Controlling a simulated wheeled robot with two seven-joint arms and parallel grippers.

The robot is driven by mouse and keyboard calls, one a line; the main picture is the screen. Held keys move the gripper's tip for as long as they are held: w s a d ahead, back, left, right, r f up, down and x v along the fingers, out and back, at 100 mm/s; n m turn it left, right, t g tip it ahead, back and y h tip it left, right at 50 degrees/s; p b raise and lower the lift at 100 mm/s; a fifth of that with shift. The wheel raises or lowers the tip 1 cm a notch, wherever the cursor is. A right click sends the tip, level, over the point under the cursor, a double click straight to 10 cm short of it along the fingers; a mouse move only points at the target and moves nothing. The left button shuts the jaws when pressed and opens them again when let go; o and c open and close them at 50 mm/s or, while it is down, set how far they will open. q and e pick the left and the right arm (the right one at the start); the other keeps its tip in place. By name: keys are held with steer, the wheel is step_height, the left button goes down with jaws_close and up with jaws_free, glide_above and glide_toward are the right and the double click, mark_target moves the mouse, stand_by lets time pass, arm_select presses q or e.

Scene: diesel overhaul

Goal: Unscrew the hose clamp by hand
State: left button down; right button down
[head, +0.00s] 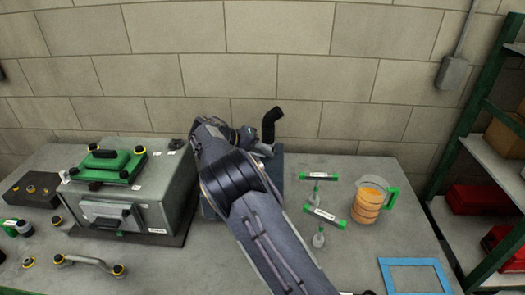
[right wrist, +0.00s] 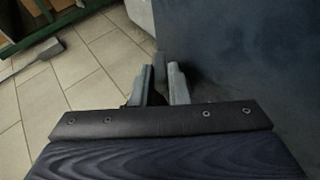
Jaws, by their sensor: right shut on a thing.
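A black bent hose (head: 269,124) stands up at the back middle of the bench in the head view, above a blue-grey block (head: 274,168). My right arm reaches in from the bottom and covers much of that block. My right gripper (head: 248,138) is at the lower part of the hose, on its left side. In the right wrist view, the gripper's two fingers (right wrist: 160,87) are close together with a narrow gap. They are shut on a small part at the hose, which I take as the hose clamp; it is mostly hidden. My left gripper is not in view.
A grey engine block with a green cover (head: 108,166) stands on the left. To the right are two green-ended T-handle tools (head: 325,217) and an orange-filled jug (head: 367,205). A blue frame (head: 415,262) lies front right. A green shelf (head: 462,150) stands beyond.

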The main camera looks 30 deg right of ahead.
steer(key=shift+w+a+f+n+g+h, duration=0.1)
steer(key=shift+f+n+g+h, duration=0.1)
steer(key=shift+h, duration=0.35)
steer(key=shift+f+n+g+h, duration=0.1)
steer(key=shift+g+h, duration=0.1)
steer(key=shift+h, duration=0.35)
steer(key=c, duration=1.7)
jaws_free()
steer(key=b+v, duration=0.2)
steer(key=v, duration=0.4)
steer(key=shift+w+a, duration=0.1)
steer(key=shift+a, duration=0.3)
steer(key=shift+a+r, duration=0.2)
steer(key=shift+a, duration=0.15)
